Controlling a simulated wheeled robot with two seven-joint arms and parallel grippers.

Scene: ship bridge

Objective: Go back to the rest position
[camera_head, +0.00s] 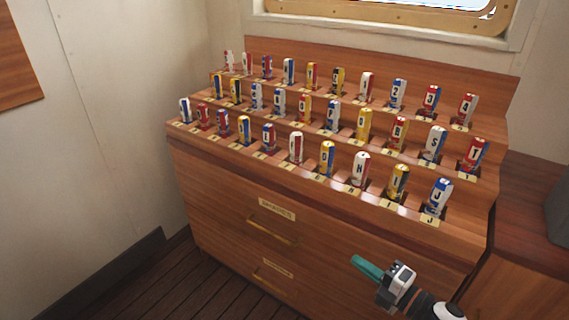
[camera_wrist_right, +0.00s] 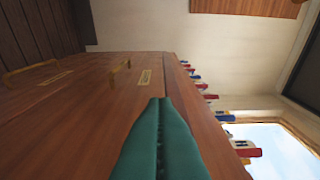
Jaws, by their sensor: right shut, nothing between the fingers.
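My right gripper (camera_head: 358,262) shows at the lower right of the head view, in front of the wooden cabinet (camera_head: 220,200). Its teal fingers are shut with nothing between them. In the right wrist view the closed teal fingers (camera_wrist_right: 160,105) point along the cabinet's front face, with the drawer handles to the left. My left gripper is not in view.
Several rolled flags (camera_head: 360,168) with lettered labels stand upright in tiered rows on the cabinet. Drawers with brass handles (camera_head: 270,229) are below. A dark object (camera_head: 558,212) stands at the right edge. Floor (camera_head: 150,285) is clear at lower left.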

